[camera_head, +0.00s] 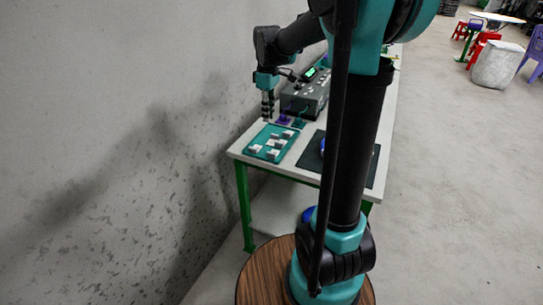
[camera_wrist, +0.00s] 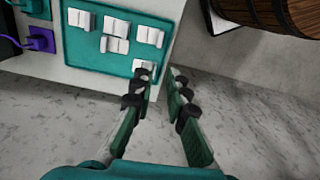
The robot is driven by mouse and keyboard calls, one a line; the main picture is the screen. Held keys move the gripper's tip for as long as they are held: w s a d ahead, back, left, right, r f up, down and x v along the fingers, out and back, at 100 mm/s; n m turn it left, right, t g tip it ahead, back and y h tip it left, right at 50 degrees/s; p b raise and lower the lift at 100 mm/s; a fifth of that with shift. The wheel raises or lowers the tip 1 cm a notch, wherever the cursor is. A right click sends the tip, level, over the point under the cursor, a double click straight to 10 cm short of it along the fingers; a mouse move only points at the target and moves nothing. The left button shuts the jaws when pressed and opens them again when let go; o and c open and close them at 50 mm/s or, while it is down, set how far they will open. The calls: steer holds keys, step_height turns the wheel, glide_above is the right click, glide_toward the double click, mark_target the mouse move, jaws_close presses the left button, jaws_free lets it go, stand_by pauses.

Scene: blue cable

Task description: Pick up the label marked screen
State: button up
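Several small white labels lie on a teal tray (camera_head: 262,132) at the near left end of the table. The tray (camera_wrist: 90,52) also fills the upper middle of the wrist view, with labels such as the upper left label (camera_wrist: 80,18), the middle label (camera_wrist: 114,44), the right label (camera_wrist: 149,36) and the lowest label (camera_wrist: 143,66). No marking is legible, so I cannot tell which is the screen label. My gripper (camera_head: 267,106) is above the tray's far left side. In the wrist view my gripper (camera_wrist: 163,76) is open and empty, its left fingertip overlapping the lowest label's lower edge.
A grey device (camera_head: 308,94) with a green display stands behind the tray. A purple plug (camera_wrist: 40,39) is beside the tray. A dark mat (camera_head: 310,154) with a blue item lies to the right on the white table (camera_head: 238,150). A wall runs along the left.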

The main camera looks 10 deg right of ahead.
glide_above(270, 153)
steer(key=f, duration=1)
steer(key=shift+w+a+f, duration=0.2)
steer(key=shift+w+f, duration=0.05)
steer(key=shift+s+d+f, duration=0.1)
steer(key=shift+d+f, duration=0.05)
steer(key=shift+f, duration=1.3)
steer(key=shift+d+f, duration=0.1)
steer(key=shift+f, duration=1.3)
jaws_close()
